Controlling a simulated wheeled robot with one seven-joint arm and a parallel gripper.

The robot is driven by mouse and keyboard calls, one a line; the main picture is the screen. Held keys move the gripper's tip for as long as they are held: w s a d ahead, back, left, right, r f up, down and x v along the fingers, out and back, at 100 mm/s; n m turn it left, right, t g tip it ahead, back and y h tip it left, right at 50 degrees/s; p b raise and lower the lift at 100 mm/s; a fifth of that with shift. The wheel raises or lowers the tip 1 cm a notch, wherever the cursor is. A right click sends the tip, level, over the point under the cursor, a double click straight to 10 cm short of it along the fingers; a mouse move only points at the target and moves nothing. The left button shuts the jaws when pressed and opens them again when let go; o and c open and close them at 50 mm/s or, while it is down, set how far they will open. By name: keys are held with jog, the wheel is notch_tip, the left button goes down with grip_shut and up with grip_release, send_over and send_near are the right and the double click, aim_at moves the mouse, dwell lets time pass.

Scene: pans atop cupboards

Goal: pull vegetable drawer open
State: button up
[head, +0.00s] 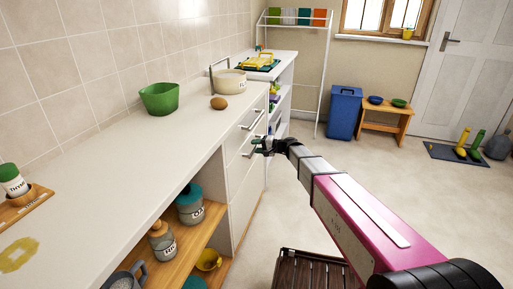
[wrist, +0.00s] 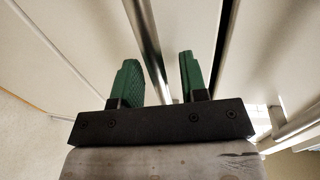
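White drawers (head: 242,180) are stacked in the counter front, with an upper bar handle (head: 252,119) and a lower one at my gripper. All drawer fronts look closed. No label is readable, so I cannot tell which is the vegetable drawer. My gripper (head: 259,146) is at the lower handle in the head view. In the wrist view my gripper (wrist: 158,62) has its green fingers apart, with a metal bar handle (wrist: 148,35) running between them. Gaps show on both sides of the bar. Part of the bar is hidden behind the gripper body.
The counter (head: 110,180) carries a green bowl (head: 159,98), a pot (head: 229,82) and a brown round item (head: 218,103). Open shelves (head: 182,240) with jars are left of the drawers. A dark slatted stool (head: 305,270) stands below my arm. Floor to the right is largely clear.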

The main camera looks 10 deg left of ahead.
grip_shut()
jog(key=shift+d, duration=0.1)
jog(key=f+v, duration=0.2)
jog(key=v, duration=1)
jog(key=d+f+v, duration=0.1)
jog(key=f+v, duration=0.1)
jog(key=v, duration=1)
jog(key=shift+d+f, duration=0.25)
jog(key=shift+f, duration=0.05)
jog(key=shift+s, duration=0.1)
grip_release()
